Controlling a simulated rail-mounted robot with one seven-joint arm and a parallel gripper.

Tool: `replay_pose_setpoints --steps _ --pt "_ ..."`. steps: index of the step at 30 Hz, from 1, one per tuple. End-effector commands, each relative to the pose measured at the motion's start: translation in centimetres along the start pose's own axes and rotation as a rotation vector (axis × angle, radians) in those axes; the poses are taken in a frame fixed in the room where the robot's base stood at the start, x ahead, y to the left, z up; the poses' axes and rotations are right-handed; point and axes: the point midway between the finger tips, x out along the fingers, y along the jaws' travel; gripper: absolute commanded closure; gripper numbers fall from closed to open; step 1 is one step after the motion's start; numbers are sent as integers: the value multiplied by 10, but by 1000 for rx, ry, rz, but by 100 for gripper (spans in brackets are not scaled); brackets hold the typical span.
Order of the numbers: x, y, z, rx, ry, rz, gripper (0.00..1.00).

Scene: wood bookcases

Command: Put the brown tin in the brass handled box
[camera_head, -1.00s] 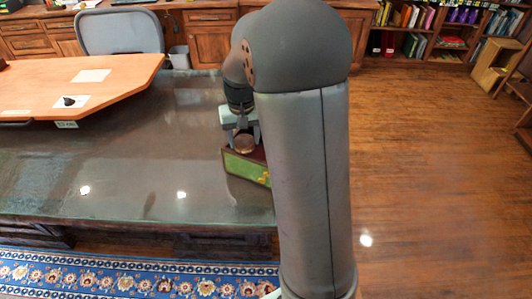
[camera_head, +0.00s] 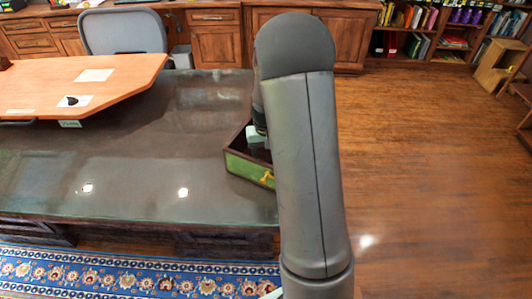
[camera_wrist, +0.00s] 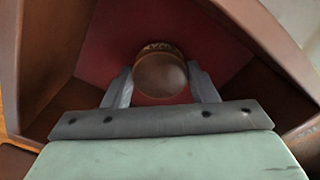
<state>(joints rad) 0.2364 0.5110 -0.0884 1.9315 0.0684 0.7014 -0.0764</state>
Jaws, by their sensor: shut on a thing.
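The brown tin (camera_wrist: 160,76) is between the two fingers of my gripper (camera_wrist: 160,88) in the wrist view. My gripper is shut on it. The brass handled box (camera_head: 240,167) is an open box with a green front and a brass handle, near the right end of the dark table in the head view. In the wrist view its brown walls (camera_wrist: 268,32) and red floor (camera_wrist: 105,35) surround the tin and fingers. I cannot tell whether the tin touches the floor. In the head view my arm hides the box's right part and the tin.
The box stands on a dark glossy table (camera_head: 140,160), clear to its left. A wooden desk top (camera_head: 60,85) with papers is at the back left, beside a grey chair (camera_head: 122,32). Wood floor (camera_head: 430,180) lies open on the right; bookcases stand behind.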

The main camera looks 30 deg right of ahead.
Motion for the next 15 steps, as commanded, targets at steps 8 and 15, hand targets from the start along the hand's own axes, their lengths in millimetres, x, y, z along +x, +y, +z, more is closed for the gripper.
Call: replay_pose_setpoints --steps 8,15 --pt "3 0 0 0 0 0 26" --pt "3 0 0 0 0 0 26"
